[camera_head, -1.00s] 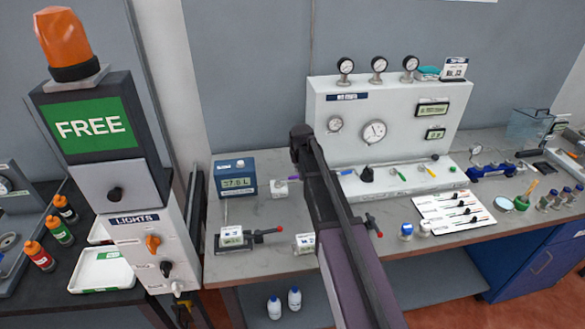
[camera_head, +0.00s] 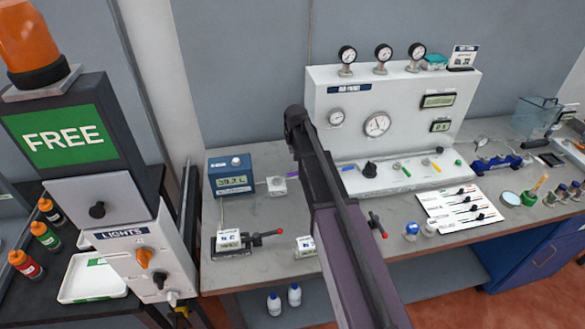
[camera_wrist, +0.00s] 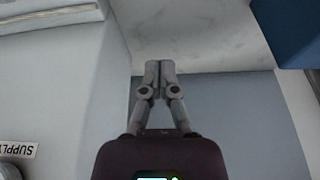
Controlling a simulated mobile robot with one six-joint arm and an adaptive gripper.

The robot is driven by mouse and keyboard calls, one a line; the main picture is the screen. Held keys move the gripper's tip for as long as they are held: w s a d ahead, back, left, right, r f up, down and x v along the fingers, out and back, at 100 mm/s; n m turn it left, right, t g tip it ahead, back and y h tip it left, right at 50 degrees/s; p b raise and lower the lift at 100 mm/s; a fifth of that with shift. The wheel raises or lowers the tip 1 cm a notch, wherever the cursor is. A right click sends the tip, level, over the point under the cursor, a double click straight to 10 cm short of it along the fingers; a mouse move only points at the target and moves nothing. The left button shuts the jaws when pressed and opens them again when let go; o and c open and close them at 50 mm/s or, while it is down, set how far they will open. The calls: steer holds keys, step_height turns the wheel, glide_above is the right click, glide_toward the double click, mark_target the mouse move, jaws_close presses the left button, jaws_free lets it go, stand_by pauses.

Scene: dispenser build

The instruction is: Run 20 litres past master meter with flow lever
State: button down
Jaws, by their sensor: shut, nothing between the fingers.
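The blue meter box (camera_head: 232,176) with a lit litre display stands at the back left of the bench; its reading looks like about 39 L, but the digits are blurred. Another red-tipped lever (camera_head: 377,224) shows just right of my arm. I cannot tell which is the flow lever. In the wrist view my gripper (camera_wrist: 159,68) is shut and empty, with its fingertips together over a pale surface. In the head view my arm crosses the bench, and I cannot make out the fingers.
A white gauge panel (camera_head: 345,135) stands behind my arm. A FREE sign (camera_head: 63,146) tops the light box at left. Cards (camera_head: 455,205), bottles and tools crowd the right of the bench.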

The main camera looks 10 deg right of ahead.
mark_target(288, 175)
steer(key=shift+w+f, duration=0.1)
steer(key=shift+f, duration=0.15)
steer(key=b+x, duration=0.9)
steer(key=shift+f+b, duration=0.3)
steer(key=shift+b, duration=0.05)
steer(key=shift+s+r+p, duration=0.2)
steer(key=shift+s+p, duration=0.05)
steer(key=shift+s, duration=0.7)
steer(key=shift+s+r+p, duration=0.25)
steer(key=shift+s, duration=0.75)
steer(key=shift+d, duration=0.2)
